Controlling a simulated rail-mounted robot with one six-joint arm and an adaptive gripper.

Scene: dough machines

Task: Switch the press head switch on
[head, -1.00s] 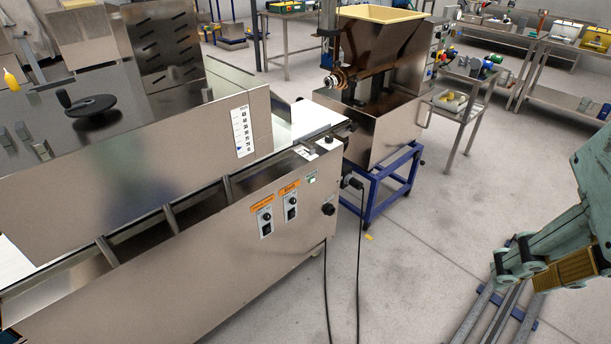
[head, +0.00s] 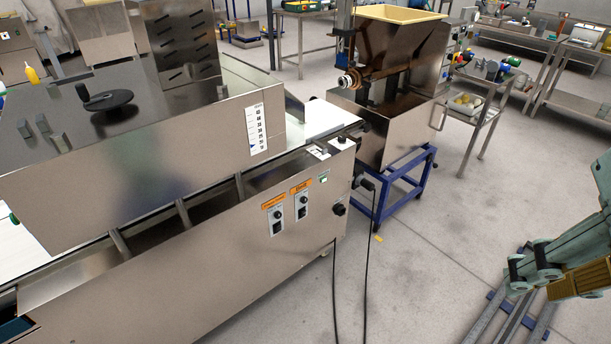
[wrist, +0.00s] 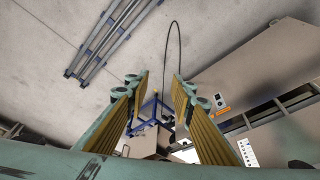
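Two switches sit on the steel front panel (head: 230,270) of the long machine, each under an orange label: a left switch (head: 277,220) and a right switch (head: 302,207). The label text is too small to read, so I cannot tell which is the press head switch or how either is set. An orange-labelled switch plate (wrist: 221,103) also shows in the wrist view, right of my fingers. My gripper (wrist: 155,80) is open and empty, its yellow-padded fingers apart. In the head view it is at the right edge, partly cut off and well apart from the panel.
A black knob (head: 339,209) and a small green button (head: 323,180) are near the switches. Black cables (head: 366,270) hang from the machine to the floor. A hopper machine (head: 395,120) on a blue frame stands behind. Open floor lies between my gripper and the panel.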

